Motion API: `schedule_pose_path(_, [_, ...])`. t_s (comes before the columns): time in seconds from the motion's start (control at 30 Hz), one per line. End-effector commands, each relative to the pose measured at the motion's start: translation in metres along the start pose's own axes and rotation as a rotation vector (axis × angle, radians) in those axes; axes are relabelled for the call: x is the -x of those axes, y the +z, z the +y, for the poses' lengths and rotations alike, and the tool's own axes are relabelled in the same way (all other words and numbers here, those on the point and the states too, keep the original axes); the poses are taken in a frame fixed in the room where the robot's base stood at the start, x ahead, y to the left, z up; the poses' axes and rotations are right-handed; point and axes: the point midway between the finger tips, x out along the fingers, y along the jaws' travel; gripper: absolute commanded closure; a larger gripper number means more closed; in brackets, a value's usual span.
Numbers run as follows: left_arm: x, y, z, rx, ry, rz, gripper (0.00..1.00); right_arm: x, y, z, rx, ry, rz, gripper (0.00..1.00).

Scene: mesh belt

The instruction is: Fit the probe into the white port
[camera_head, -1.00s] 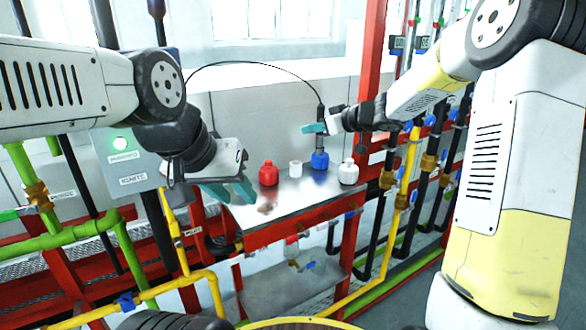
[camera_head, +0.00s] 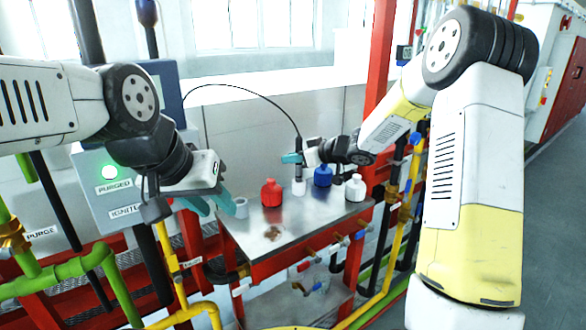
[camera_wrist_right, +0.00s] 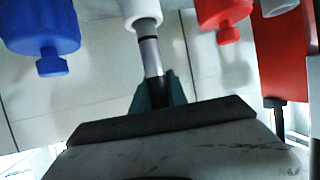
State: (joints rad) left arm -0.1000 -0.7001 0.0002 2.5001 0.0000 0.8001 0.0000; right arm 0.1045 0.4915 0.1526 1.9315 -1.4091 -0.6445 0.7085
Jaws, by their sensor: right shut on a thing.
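The probe (camera_head: 298,147) is a dark, upright rod with a black cable at its top and a grey metal lower part (camera_wrist_right: 151,58). My right gripper (camera_head: 292,158) is shut on it with teal fingers, above the white port (camera_head: 299,187). In the right wrist view the metal end meets the rim of the white port (camera_wrist_right: 140,12). They look in line, but I cannot tell how deep the tip sits.
A red capped bottle shape (camera_head: 271,192) stands left of the white port. A blue one (camera_head: 323,175) and a white one (camera_head: 355,187) stand to its right. The front of the metal table (camera_head: 310,222) is mostly bare, with a brown stain. The cable arches to the left.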

Motion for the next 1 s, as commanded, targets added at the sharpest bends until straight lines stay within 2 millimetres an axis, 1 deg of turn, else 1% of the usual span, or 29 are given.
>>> schedule_pose_path(0.03, [0.0, 0.0, 0.0, 0.0, 0.0, 0.0, 0.64, -0.003, 0.009, 0.0, -0.006, -0.001, -0.003, 1.0])
schedule_pose_path(0.1, [0.0, 0.0, 0.0, 0.0, 0.0, 0.0, 0.64, -0.007, 0.019, 0.0, -0.005, -0.002, -0.003, 1.0])
schedule_pose_path(0.2, [0.0, 0.0, 0.0, 0.0, 0.0, 0.0, 0.64, -0.011, 0.027, 0.0, -0.003, -0.001, -0.001, 1.0])
schedule_pose_path(0.6, [0.0, 0.0, 0.0, 0.0, 0.0, 0.0, 0.64, -0.013, 0.031, 0.0, -0.001, 0.0, -0.001, 1.0])
schedule_pose_path(0.63, [0.0, 0.0, 0.0, 0.0, 0.0, 0.0, 0.64, -0.013, 0.031, 0.0, -0.001, 0.0, -0.001, 0.77])
schedule_pose_path(0.7, [0.0, 0.0, 0.0, 0.0, 0.0, 0.0, 0.64, -0.013, 0.031, 0.0, -0.001, 0.0, -0.001, 0.64])
schedule_pose_path(0.73, [0.0, 0.0, 0.0, 0.0, 0.0, 0.0, 0.64, -0.013, 0.031, 0.0, -0.001, 0.0, -0.001, 0.59])
schedule_pose_path(1.0, [0.0, 0.0, 0.0, 0.0, 0.0, 0.0, 0.64, -0.013, 0.031, 0.0, -0.001, 0.0, -0.001, 0.59])
